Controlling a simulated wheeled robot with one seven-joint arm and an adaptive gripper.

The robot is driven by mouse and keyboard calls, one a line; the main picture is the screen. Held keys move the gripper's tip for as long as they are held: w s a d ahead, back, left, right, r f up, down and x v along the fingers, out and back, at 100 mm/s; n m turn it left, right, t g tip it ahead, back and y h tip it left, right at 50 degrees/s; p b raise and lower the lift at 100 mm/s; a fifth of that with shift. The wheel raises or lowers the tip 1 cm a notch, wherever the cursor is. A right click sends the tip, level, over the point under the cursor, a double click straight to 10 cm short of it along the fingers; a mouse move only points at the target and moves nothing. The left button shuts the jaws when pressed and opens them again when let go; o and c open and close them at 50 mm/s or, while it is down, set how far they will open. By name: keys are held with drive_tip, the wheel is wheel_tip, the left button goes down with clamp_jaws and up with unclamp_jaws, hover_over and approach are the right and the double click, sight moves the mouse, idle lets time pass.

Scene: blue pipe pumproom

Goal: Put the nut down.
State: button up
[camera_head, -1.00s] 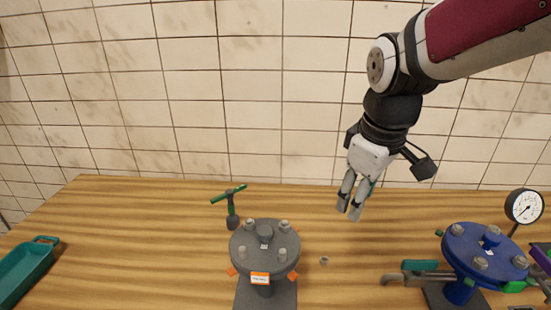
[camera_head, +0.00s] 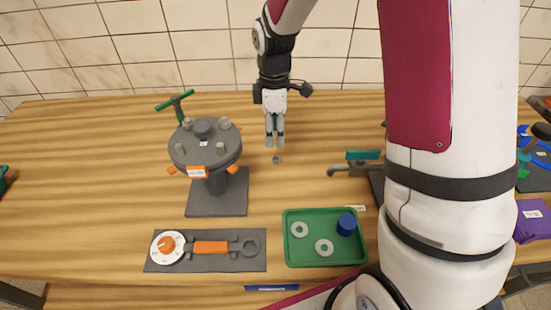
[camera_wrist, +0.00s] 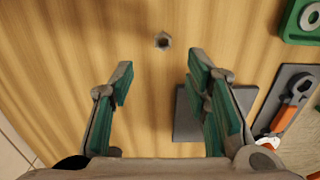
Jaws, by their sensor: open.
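A small grey nut (camera_head: 277,159) lies on the wooden table, to the right of the grey flange stand. In the wrist view the nut (camera_wrist: 162,40) shows alone on the wood, ahead of the fingertips and roughly between their lines. My gripper (camera_head: 275,146) is above the table just behind the nut, pointing down. In the wrist view my gripper (camera_wrist: 160,80) has its green-padded fingers spread wide with nothing between them. The nut looks clear of both fingers.
The grey flange stand (camera_head: 206,150) with bolts stands left of my gripper, with a green-handled tool (camera_head: 177,104) behind. A green tray (camera_head: 289,253) holds washers and a blue cylinder (camera_head: 346,225). A wrench (camera_head: 212,248) lies on a dark mat (camera_head: 160,264). A tap-like part (camera_head: 355,165) is right.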

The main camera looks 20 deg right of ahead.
sight(275, 154)
drive_tip(key=f, duration=0.8)
drive_tip(key=shift+s+f, duration=0.2)
clamp_jaws()
